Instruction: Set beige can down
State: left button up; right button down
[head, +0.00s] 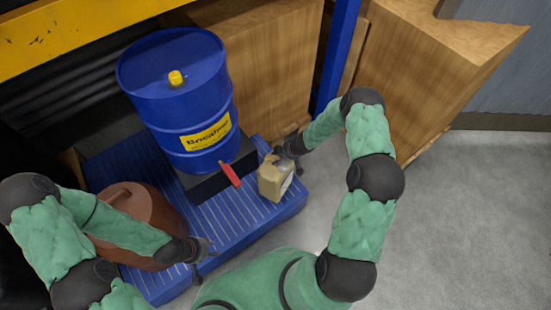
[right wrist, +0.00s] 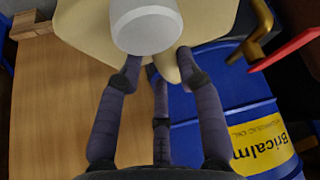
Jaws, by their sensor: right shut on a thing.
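The beige can (head: 272,182) is at the right end of the blue ribbed platform (head: 250,225), upright or nearly so. I cannot tell whether its base touches the platform. My right gripper (head: 287,152) is shut on the top of the can, at its handle. In the right wrist view the fingers (right wrist: 160,75) close around a beige part of the can (right wrist: 85,18), beside its white cap (right wrist: 146,24). My left gripper (head: 204,258) is open and empty, over the platform's front edge.
A blue drum (head: 180,100) with a yellow label stands on a black block behind the can. Its red tap lever (head: 230,174) sticks out just left of the can. A brown lidded vessel (head: 135,200) is at left. Wooden crates (head: 270,70) and a blue post (head: 336,60) stand behind.

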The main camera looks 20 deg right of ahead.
jog(key=shift+w+f+b, duration=0.15)
jog(key=shift+f+b, duration=0.85)
jog(key=shift+f, duration=1.05)
jog(key=c, duration=0.8)
grip_release()
jog(key=shift+s, duration=0.2)
jog(key=p+v, duration=0.5)
jog(key=v, duration=0.6)
jog(key=s+a+m+g+y, duration=0.1)
jog(key=s+a+m, duration=0.25)
jog(key=a, duration=0.45)
jog(key=s+a+m+y, duration=0.1)
jog(key=s+a+m, duration=0.1)
jog(key=s+a, duration=0.45)
jog(key=s+a+m+g, duration=0.1)
jog(key=s+a, duration=0.1)
jog(key=s, duration=0.1)
jog(key=s+a+m+g+h, duration=0.1)
jog(key=s+a+m, duration=0.1)
jog(key=s, duration=0.2)
jog(key=s+a+m+g, duration=0.1)
jog(key=s+a+m, duration=0.1)
jog(key=s+a, duration=0.1)
jog(key=shift+s+a+r, duration=0.1)
jog(key=shift+s+r, duration=0.3)
jog(key=shift+s, duration=0.3)
